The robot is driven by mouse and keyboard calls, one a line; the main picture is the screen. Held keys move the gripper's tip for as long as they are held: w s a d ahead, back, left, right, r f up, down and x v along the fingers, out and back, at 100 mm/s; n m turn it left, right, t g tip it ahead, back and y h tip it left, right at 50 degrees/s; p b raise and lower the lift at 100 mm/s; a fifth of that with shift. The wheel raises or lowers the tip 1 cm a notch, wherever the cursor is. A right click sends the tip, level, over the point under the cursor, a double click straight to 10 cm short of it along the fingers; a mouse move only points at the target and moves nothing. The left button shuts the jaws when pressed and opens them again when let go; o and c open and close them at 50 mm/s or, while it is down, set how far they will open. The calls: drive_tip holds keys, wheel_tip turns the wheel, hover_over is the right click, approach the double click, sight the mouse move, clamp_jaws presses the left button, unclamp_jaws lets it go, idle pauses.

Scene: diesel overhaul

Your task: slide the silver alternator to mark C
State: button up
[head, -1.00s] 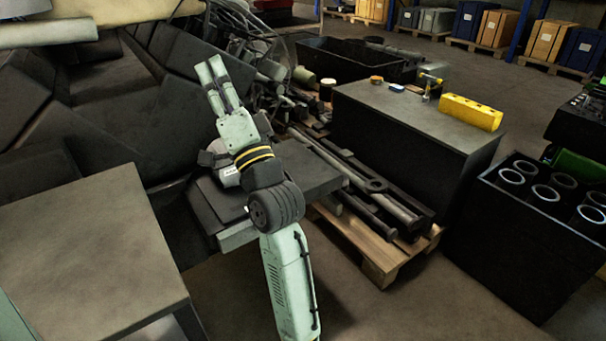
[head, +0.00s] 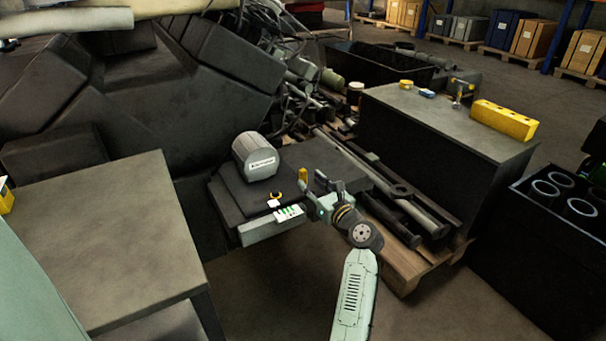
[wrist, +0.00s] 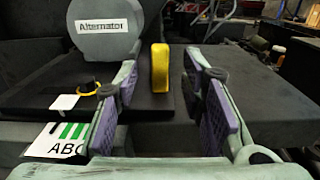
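The silver alternator (head: 257,157) is a rounded grey drum on the dark bench; its white label reading "Alternator" faces me in the wrist view (wrist: 105,27). A white card (head: 290,212) at the bench's front edge has green stripes and the letters A, B and C in the wrist view (wrist: 58,142), C rightmost and close to my left finger. My gripper (head: 312,190) is open, low at the bench's front, right of the alternator and apart from it.
A yellow ring (head: 276,194) and a small white tag (wrist: 63,102) lie in front of the alternator. A grey table (head: 90,240) stands at left. A dark cabinet (head: 430,150) with a yellow block (head: 504,120) stands at right, beyond metal bars on a pallet (head: 405,278).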

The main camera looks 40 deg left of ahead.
sight(305, 176)
drive_tip(key=shift+x, duration=2.8)
drive_tip(key=shift+c, duration=0.4)
clamp_jaws()
